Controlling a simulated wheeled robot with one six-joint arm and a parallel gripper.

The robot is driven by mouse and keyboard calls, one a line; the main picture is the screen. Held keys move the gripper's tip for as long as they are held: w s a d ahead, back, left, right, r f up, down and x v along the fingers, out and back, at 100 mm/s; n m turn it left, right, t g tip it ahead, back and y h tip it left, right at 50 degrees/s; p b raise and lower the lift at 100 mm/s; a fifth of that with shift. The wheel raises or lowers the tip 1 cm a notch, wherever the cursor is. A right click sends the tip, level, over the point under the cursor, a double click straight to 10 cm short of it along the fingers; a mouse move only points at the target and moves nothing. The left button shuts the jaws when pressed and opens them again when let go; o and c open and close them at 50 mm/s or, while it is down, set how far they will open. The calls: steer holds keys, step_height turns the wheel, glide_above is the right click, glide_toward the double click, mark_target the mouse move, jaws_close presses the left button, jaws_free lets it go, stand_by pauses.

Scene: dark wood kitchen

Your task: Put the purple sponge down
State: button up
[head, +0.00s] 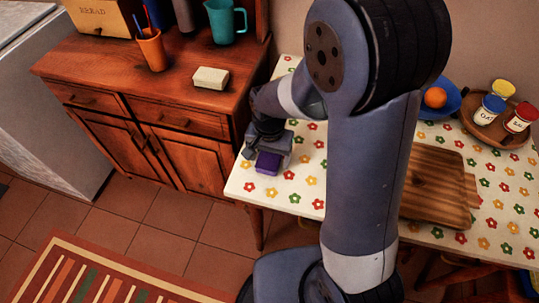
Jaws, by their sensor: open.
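The purple sponge (268,163) is a small purple block at the left end of the table with the flowered cloth (300,193). My gripper (266,158) is over that end of the table, right at the sponge, and its jaws are open. The gripper body hides the far part of the sponge. The sponge appears to lie on the cloth, but I cannot tell whether a finger still touches it.
A wooden sideboard (185,123) left of the table holds a pale block (210,78), an orange cup (151,50) and a teal jug (225,20). On the table are a cutting board (437,190), a blue bowl with an orange (435,97), and a round tray with jars (475,127).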

mark_target(270, 157)
step_height(270, 157, up, 12)
steer(key=p, duration=0.1)
stand_by(0.5)
step_height(270, 157, down, 13)
steer(key=shift+r+b, duration=0.1)
steer(key=shift+b, duration=0.75)
step_height(270, 157, up, 3)
steer(key=shift+r+p, duration=0.1)
steer(key=shift+p, duration=0.35)
steer(key=shift+r, duration=0.5)
steer(key=shift+f, duration=0.15)
